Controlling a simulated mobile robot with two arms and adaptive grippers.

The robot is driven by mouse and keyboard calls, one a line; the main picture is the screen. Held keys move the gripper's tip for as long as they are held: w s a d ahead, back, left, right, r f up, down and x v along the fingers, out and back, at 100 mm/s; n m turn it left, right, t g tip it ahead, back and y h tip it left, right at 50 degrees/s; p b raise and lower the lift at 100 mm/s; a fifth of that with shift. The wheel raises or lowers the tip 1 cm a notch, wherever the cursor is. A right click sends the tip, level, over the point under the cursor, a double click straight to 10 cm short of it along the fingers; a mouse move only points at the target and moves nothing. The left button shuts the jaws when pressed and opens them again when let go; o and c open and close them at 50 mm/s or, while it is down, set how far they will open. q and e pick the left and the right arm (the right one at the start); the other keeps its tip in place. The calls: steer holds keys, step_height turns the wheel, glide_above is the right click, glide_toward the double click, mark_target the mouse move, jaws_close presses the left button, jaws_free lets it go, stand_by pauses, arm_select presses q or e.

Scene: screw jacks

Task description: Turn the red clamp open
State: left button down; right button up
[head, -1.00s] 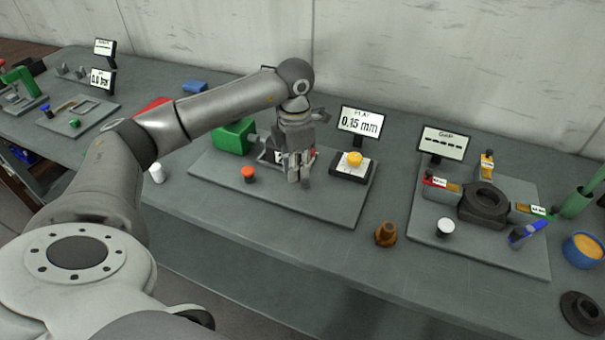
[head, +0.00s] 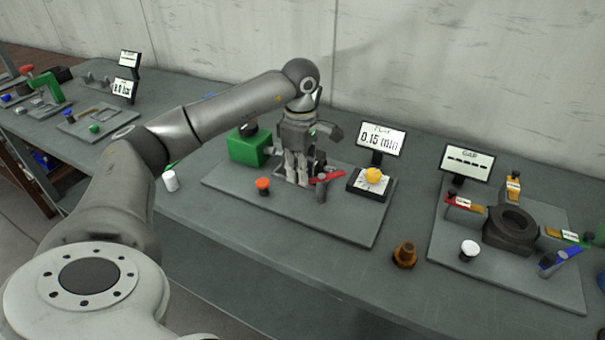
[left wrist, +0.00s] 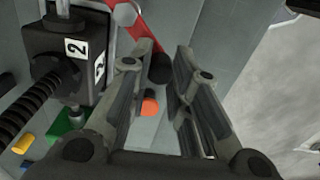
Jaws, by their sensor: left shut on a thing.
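The red clamp (head: 330,176) is a red bar with a dark round handle, on the middle grey plate. In the left wrist view its red bar (left wrist: 127,14) runs down from the top toward my fingers. My right gripper is not in view.
An orange knob (head: 263,184), a green block (head: 250,147) and a yellow button (head: 373,174) surround the gripper. A display (head: 381,139) reads 0.15 mm.

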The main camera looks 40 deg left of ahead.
arm_select(q)
steer(key=shift+w+a+r+m, duration=0.1)
steer(key=shift+a+m, duration=0.05)
steer(key=shift+m, duration=0.15)
steer(key=c, duration=1.3)
jaws_free()
step_height(320, 180, up, 12)
stand_by(0.3)
